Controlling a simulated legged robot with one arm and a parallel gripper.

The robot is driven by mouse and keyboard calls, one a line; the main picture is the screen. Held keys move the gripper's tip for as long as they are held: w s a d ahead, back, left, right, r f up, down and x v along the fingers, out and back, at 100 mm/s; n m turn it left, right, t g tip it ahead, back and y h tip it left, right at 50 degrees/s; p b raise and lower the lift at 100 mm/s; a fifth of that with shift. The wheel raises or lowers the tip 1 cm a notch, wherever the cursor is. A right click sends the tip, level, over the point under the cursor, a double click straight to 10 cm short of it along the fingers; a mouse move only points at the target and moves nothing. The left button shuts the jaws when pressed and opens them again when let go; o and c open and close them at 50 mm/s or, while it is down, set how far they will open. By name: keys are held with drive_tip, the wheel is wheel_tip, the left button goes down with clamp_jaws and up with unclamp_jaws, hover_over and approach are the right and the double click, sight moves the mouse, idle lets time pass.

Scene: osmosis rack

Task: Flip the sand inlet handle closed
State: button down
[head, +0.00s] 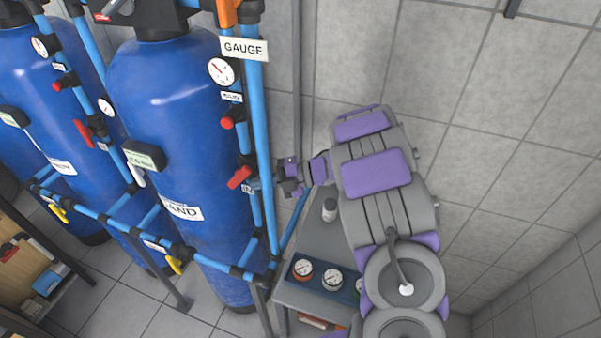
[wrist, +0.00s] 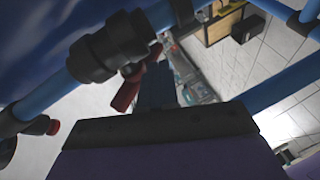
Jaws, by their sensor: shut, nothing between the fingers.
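The blue tank (head: 160,110) labelled SAND (head: 182,209) stands at the left centre of the head view. A red valve handle (head: 238,178) sits on the blue pipe at its right side, tilted up to the right; its small tag is not readable. My gripper (head: 279,179) is shut and empty, just right of the handle and the pipe. In the wrist view a red handle (wrist: 127,92) hangs below a black pipe fitting (wrist: 107,48), close beside the left of my gripper (wrist: 155,82). Whether they touch cannot be told.
A GAUGE sign (head: 244,49) and a round dial (head: 221,71) are above. Another red knob (head: 228,123) sits higher on the pipework. A grey bench (head: 318,245) with a bottle (head: 330,210) and dials (head: 303,268) lies below my arm. Open floor and wall lie right.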

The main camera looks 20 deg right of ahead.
drive_tip(key=p+v, duration=0.1)
drive_tip(key=v, duration=1.3)
drive_tip(key=shift+d+p, duration=0.3)
drive_tip(key=shift+d, duration=0.1)
